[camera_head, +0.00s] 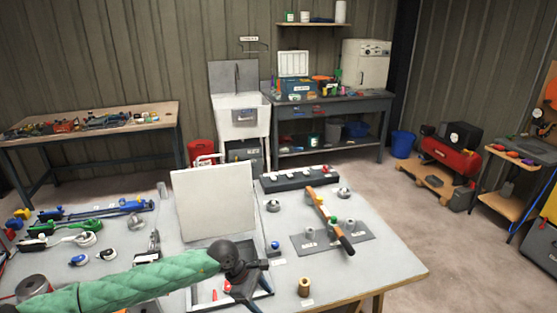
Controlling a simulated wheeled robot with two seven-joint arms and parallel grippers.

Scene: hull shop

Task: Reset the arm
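My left arm, in a green quilted sleeve, reaches in from the lower left across the front of the near table (390,271). My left gripper (246,290) is dark and sits at the sleeve's end, over a shallow tray with a raised white lid (214,202). Its fingers point down toward the tray, and I cannot tell whether they are apart or hold anything. The gripper hides part of the tray. My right gripper is not in view.
A grey mat (305,245) bears a wooden-handled tool (330,221). A dark block strip (297,178) lies behind it. A brass-coloured cylinder (304,287) stands at the front. Several tools and clamps crowd the table's left side. The table's right front corner is clear.

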